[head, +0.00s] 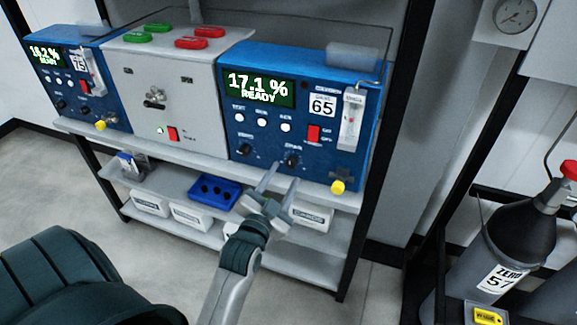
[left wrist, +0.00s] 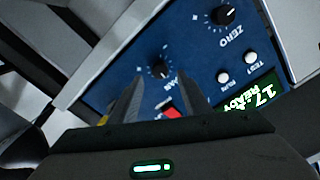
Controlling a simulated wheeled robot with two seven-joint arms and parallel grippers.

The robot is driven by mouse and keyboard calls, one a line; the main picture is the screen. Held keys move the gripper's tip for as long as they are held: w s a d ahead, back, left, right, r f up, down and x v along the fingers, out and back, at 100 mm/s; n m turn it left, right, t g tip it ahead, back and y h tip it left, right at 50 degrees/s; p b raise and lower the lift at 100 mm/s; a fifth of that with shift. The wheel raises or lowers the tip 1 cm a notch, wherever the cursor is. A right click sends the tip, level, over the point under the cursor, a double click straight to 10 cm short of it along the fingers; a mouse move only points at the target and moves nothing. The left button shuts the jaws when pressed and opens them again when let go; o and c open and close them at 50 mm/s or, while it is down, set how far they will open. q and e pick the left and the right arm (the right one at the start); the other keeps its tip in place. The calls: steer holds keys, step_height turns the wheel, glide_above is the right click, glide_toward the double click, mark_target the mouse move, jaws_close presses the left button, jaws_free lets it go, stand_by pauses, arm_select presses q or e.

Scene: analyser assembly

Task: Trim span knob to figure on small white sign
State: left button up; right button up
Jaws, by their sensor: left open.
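A blue analyser (head: 300,110) stands on the right of the shelf top. Its display (head: 259,89) reads 17.1 % READY. Its dark span knob (head: 291,160) is low on the front face, and it also shows in the left wrist view (left wrist: 159,69). The zero knob (head: 245,149) is to its left. A small white sign (head: 322,105) on the face reads 65, with tiny print above that I cannot read. My left gripper (head: 283,174) is open and empty, its fingers pointing at the span knob, apparently short of it. My right gripper is not in view.
A red switch (head: 314,133), a flow tube (head: 351,118) and a yellow knob (head: 338,187) flank the span knob. A second blue analyser (head: 75,85) and a grey panel (head: 160,95) stand left. A cylinder (head: 500,250) marked ZERO 57 stands right.

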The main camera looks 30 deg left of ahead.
mark_target(290, 164)
arm_select(q)
steer(key=shift+x, duration=2.2)
steer(key=c, duration=1)
